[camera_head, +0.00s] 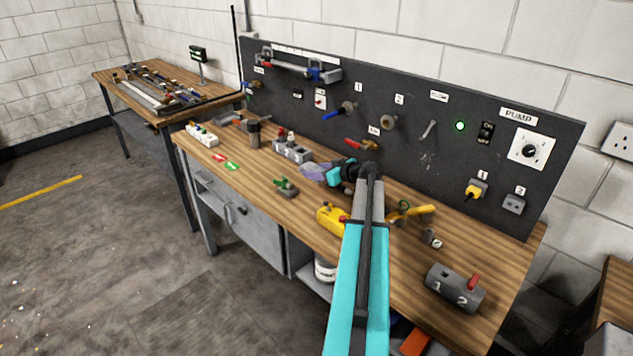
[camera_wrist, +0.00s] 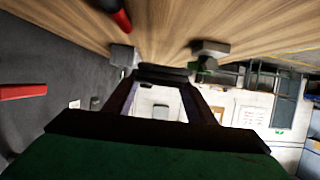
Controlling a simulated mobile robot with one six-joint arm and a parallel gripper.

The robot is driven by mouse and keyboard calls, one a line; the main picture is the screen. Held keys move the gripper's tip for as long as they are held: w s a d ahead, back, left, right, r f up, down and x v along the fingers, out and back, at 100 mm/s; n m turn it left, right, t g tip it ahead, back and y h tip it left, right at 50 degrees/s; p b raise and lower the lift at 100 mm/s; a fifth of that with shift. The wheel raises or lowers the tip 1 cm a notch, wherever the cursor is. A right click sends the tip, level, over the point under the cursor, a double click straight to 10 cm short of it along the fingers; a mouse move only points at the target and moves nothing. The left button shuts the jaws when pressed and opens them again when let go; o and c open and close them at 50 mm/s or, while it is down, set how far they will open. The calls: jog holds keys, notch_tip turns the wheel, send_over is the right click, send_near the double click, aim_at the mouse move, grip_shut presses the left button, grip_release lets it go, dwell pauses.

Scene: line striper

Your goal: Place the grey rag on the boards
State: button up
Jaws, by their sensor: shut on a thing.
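My gripper (camera_head: 322,172) is at the end of my turquoise arm, over the middle of the wooden bench top. In the wrist view my gripper (camera_wrist: 162,82) has its two fingers apart, with a dark grey strip (camera_wrist: 163,70) across their tips. The gripper is shut on this piece, which looks like the grey rag; its full shape is not clear. The bench top has a plank-like surface (camera_head: 385,285); I cannot single out separate boards. Whether the held piece touches the bench cannot be told.
A yellow block (camera_head: 331,218), a green-handled part (camera_head: 286,187) and a grey block marked 1 and 2 (camera_head: 455,287) stand on the bench. A dark panel (camera_head: 420,95) with valves, hooks and a pump switch rises behind. Another table (camera_head: 135,75) stands at the far left.

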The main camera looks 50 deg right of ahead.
aim_at(317, 190)
jog(key=shift+f, duration=1.05)
jog(key=shift+f+p, duration=1)
jog(key=shift+f, duration=0.85)
jog(key=shift+f+b, duration=0.2)
jog(key=shift+b, duration=0.2)
jog(key=o, duration=0.7)
jog(key=shift+o, duration=0.2)
jog(key=shift+r+p, duration=0.3)
jog(key=shift+p, duration=0.25)
